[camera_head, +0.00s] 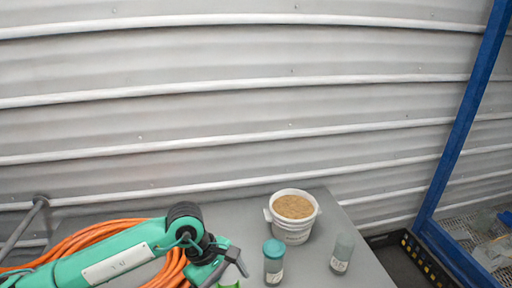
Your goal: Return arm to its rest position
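My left arm comes in from the lower left, teal with a black wrist joint, and reaches over the grey table (330,205). My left gripper (226,277) is at the bottom edge of the view, left of the teal-capped bottle (273,262). Its two dark fingers stand apart, with no object seen held between them. A small bright green thing (230,285) shows below it, mostly cut off by the frame. My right gripper is not in view.
A white bucket (291,234) of brown grainy substrate stands near the table's back right. A grey-capped bottle (342,253) stands near the right edge. Orange hose (105,229) lies coiled behind and under my arm. A blue frame (462,120) stands at right, before a corrugated wall.

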